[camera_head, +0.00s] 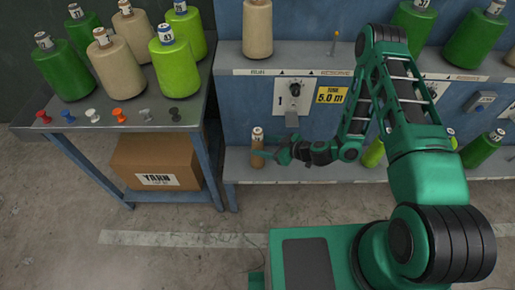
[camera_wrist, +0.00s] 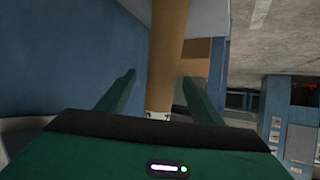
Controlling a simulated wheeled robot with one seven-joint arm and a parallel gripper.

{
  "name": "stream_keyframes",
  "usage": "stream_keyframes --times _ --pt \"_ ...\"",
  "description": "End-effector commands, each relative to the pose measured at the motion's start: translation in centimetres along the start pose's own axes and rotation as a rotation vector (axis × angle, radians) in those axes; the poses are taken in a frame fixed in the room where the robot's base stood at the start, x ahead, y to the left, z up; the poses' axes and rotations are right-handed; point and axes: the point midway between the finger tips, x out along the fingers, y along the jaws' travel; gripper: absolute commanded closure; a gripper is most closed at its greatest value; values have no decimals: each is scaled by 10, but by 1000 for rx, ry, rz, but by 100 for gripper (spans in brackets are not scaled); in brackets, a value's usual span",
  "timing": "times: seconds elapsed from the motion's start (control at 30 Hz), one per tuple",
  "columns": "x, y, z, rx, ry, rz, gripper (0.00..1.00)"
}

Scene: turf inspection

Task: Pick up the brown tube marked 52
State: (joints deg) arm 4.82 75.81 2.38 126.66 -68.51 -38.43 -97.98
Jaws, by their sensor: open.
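A slim brown tube (camera_head: 257,150) with a white-labelled top stands upright on the lower shelf of the blue machine. Its number is too small to read. My gripper (camera_head: 273,153) is beside the tube on its right, level with its middle. In the wrist view, the brown tube (camera_wrist: 168,55) runs between my two open fingers (camera_wrist: 159,80), with its white label end (camera_wrist: 158,116) close to the palm. The fingers stand apart, with a visible gap on the left side; on the right, contact is hard to judge.
The lower shelf (camera_head: 310,170) also holds green tubes (camera_head: 484,148) to the right. A dial panel (camera_head: 294,95) with a yellow 5.0 m sign (camera_head: 330,95) is above. At left, a metal table (camera_head: 130,115) carries several green and beige cones, with a yarn box (camera_head: 158,160) underneath.

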Motion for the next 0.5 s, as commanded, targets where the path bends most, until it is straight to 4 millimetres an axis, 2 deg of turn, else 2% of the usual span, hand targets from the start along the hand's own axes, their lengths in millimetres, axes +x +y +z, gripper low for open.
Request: stream_keyframes --times 0.1,0.37,0.5 --pt "16 0 0 -4 0 -2 40" --pt "33 -1 -1 -4 0 -2 40" --pt "54 -3 -1 -4 1 -3 40"
